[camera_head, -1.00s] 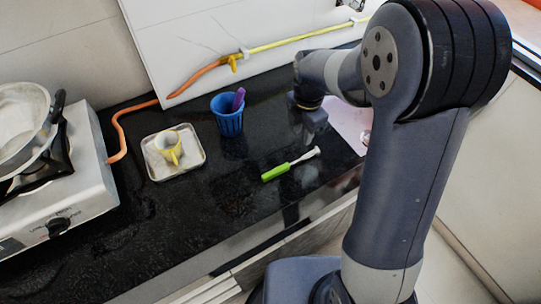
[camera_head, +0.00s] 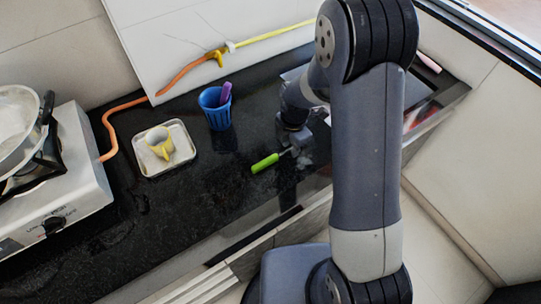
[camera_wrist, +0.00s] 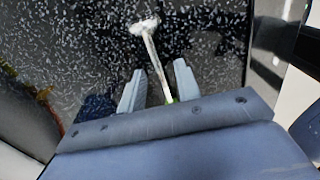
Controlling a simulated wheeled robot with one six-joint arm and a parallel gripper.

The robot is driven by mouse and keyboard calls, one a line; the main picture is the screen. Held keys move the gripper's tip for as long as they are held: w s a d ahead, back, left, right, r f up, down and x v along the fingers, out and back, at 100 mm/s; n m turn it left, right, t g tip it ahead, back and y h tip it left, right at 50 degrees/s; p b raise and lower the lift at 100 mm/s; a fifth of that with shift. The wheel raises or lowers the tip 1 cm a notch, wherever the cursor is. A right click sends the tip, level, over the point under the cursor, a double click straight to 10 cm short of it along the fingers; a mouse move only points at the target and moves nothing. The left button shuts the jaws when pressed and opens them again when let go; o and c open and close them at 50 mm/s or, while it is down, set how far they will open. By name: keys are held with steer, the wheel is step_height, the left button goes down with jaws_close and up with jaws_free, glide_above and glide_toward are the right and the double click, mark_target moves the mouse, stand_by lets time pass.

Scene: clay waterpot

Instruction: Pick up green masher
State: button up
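The green masher (camera_head: 265,164) lies on the black counter, its green handle toward the left and its pale shaft running to the right. In the head view its head end is hidden behind my gripper (camera_head: 299,152). In the wrist view the white shaft and head of the masher (camera_wrist: 150,45) point away from me, and a bit of green shows near the gripper base. My gripper (camera_wrist: 157,80) is open, with one finger on each side of the shaft. I cannot tell how high the fingers are above the counter.
A blue cup (camera_head: 215,108) with a purple utensil stands behind the masher. A white tray (camera_head: 178,164) with a yellow-and-white cup is to the left. A gas stove (camera_head: 60,190) is at far left. The counter's front edge (camera_head: 245,238) runs close by.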

jaws_close()
steer(key=shift+r, duration=0.1)
stand_by(0.5)
